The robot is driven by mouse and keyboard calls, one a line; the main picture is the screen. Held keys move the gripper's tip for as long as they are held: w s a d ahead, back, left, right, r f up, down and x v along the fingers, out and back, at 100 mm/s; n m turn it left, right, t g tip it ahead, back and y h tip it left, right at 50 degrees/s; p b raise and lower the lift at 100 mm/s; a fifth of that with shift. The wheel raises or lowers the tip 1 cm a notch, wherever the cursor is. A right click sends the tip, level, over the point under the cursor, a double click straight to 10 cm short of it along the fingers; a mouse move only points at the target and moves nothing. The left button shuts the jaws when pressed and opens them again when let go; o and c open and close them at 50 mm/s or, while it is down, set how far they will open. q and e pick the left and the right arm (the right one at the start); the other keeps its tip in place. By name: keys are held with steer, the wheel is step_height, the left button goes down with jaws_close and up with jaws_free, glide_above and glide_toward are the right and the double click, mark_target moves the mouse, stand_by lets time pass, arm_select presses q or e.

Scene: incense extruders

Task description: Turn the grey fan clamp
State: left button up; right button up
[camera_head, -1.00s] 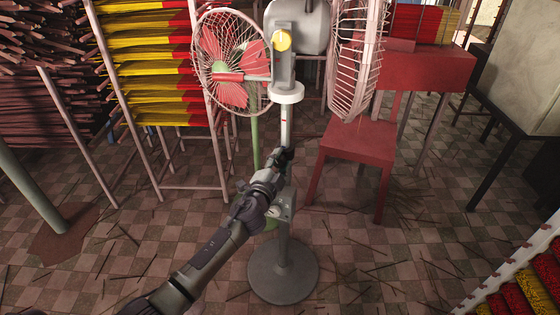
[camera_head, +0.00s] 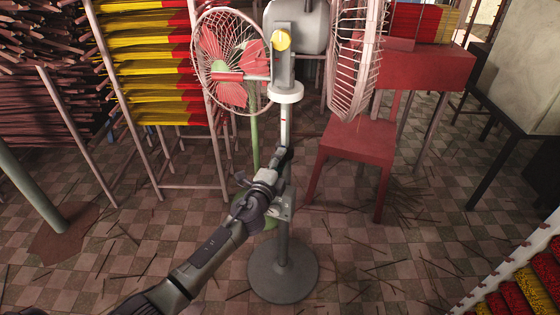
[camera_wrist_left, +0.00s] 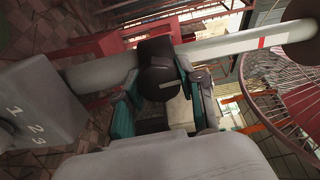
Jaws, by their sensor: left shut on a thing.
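The grey pedestal fan stands upright at the centre of the head view, with its white pole (camera_head: 286,125) rising from a round base (camera_head: 283,275). The dark grey clamp (camera_wrist_left: 159,78) sits around the pole in the left wrist view, its round knob facing the camera. My left gripper (camera_head: 281,163) reaches the pole at clamp height. In the wrist view its teal fingers (camera_wrist_left: 162,103) lie on either side of the knob and are shut on it. In the head view the gripper mostly hides the clamp. My right gripper is not in view.
A switch box (camera_wrist_left: 40,103) marked 1, 2, 3 is on the pole beside the clamp. A red-bladed fan (camera_head: 228,65) stands behind left and a red chair (camera_head: 355,140) to the right. Racks of incense (camera_head: 150,60) line the left. Sticks litter the tiled floor.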

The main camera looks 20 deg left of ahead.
arm_select(q)
steer(key=shift+f, duration=0.1)
steer(key=o, duration=1.2)
steer(key=shift+c, duration=0.2)
steer(key=s, duration=1.2)
steer(key=shift+a, duration=0.4)
